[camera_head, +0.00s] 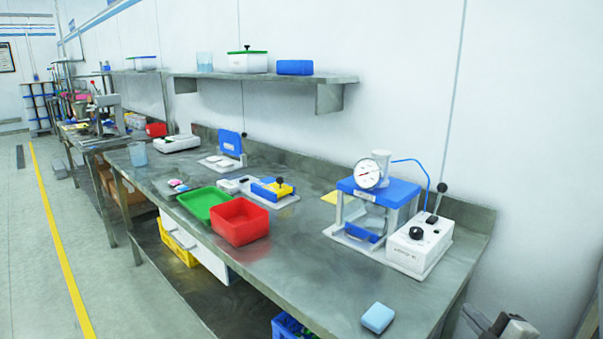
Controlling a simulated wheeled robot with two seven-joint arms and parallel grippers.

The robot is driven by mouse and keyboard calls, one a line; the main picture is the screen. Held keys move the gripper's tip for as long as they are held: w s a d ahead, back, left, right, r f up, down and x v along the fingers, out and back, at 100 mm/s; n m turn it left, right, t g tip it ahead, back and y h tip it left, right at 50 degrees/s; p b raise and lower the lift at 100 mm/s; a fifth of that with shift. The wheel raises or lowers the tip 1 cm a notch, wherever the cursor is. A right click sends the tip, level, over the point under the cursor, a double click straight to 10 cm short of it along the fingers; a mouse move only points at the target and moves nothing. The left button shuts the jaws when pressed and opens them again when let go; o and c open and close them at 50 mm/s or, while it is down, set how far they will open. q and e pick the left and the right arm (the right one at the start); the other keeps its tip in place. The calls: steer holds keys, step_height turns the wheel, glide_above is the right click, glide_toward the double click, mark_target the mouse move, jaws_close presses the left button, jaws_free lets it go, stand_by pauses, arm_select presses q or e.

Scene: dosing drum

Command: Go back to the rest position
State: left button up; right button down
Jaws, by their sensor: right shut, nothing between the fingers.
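My right gripper (492,322) shows at the bottom right edge, partly cut off by the frame. It is shut and empty, beside the right end of the steel bench (320,283) and apart from the things on it. My left gripper is out of view.
A light blue block (377,318) lies near the bench's front edge. A white control box (420,246) and a blue-topped gauge stand (397,190) stand at the bench's right end. A red bin (240,222) and green tray (203,204) sit mid-bench. A wall shelf (335,78) hangs above.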

steer(key=s+a+f+m+g, duration=0.3)
steer(key=s+a+f+m, duration=0.3)
steer(key=s+a+f, duration=0.2)
steer(key=s+a+f+m+g+y, duration=0.1)
steer(key=s+a+f+m+g, duration=0.2)
steer(key=s+a, duration=1)
step_height(320, 180, down, 6)
steer(key=m, duration=0.3)
steer(key=shift+s+r+g, duration=0.15)
steer(key=shift+r+g, duration=0.1)
steer(key=shift+g, duration=0.05)
